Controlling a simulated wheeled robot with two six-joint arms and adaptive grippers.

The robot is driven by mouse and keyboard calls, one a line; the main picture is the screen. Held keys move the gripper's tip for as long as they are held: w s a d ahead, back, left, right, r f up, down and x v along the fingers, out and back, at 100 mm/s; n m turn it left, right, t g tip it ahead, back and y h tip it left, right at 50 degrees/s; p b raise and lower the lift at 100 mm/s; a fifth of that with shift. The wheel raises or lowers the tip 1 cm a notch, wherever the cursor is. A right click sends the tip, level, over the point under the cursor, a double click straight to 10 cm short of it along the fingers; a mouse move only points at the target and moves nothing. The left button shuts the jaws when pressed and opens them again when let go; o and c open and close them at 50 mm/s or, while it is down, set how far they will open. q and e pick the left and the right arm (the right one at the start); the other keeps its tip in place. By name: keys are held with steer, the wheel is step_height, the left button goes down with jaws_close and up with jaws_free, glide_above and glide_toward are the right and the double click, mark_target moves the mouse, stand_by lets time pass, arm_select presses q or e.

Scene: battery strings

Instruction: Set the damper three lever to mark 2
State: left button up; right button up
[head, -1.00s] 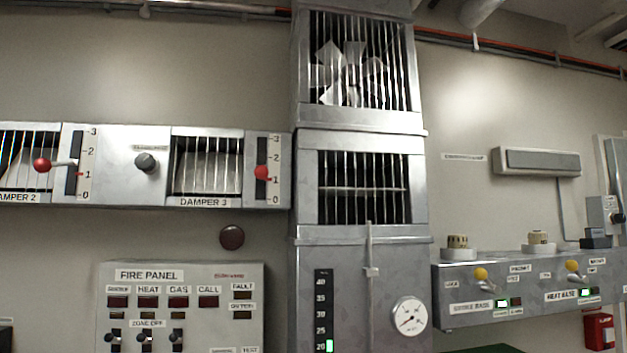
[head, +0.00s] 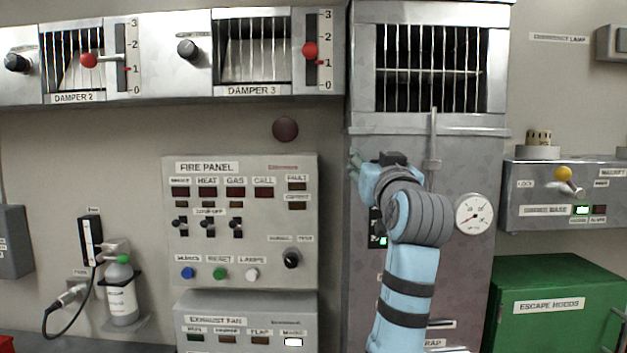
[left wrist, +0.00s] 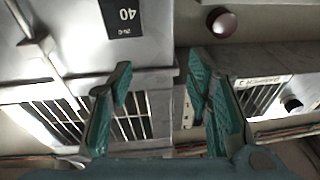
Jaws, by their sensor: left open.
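The damper 3 lever, with its red knob (head: 310,50), stands at the right end of the damper 3 panel (head: 250,91) in the head view. Its scale (head: 325,30) runs from 0 to 3, and the lever appears near mark 1. My left gripper (head: 356,168) is in front of the metal duct, below and to the right of the lever, clear of it. In the left wrist view its two green fingers (left wrist: 160,78) are spread and empty. The picture there is upside down; part of the scale (left wrist: 188,113) shows beside a finger, and the red knob is hidden. My right gripper is not in view.
The damper 2 lever (head: 89,60) is at the left. A maroon dome (head: 285,129) and the fire panel (head: 240,240) are below damper 3. The metal duct (head: 470,160) with grille and dial (head: 474,214) stands right of the lever.

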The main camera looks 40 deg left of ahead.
mark_target(312, 49)
arm_select(q)
steer(key=s+r+n+g+y, duration=0.2)
steer(key=s+r+n+y, duration=0.25)
steer(key=s+r, duration=1)
steer(key=shift+n, duration=0.35)
steer(key=p+x, duration=0.2)
steer(key=x, duration=0.3)
steer(key=w+d+p+x, duration=0.1)
steer(key=p+x, duration=0.1)
steer(key=x, duration=0.3)
steer(key=p+x, duration=0.2)
steer(key=x, duration=0.3)
steer(key=shift+w+r, duration=0.4)
steer(key=shift+r, duration=0.1)
steer(key=shift+w+a+r+p, duration=0.15)
steer(key=shift+a+p, duration=0.2)
steer(key=shift+a, duration=0.1)
steer(key=shift+w+d, duration=0.1)
steer(key=shift+w, duration=0.1)
steer(key=shift+c, duration=0.5)
jaws_close()
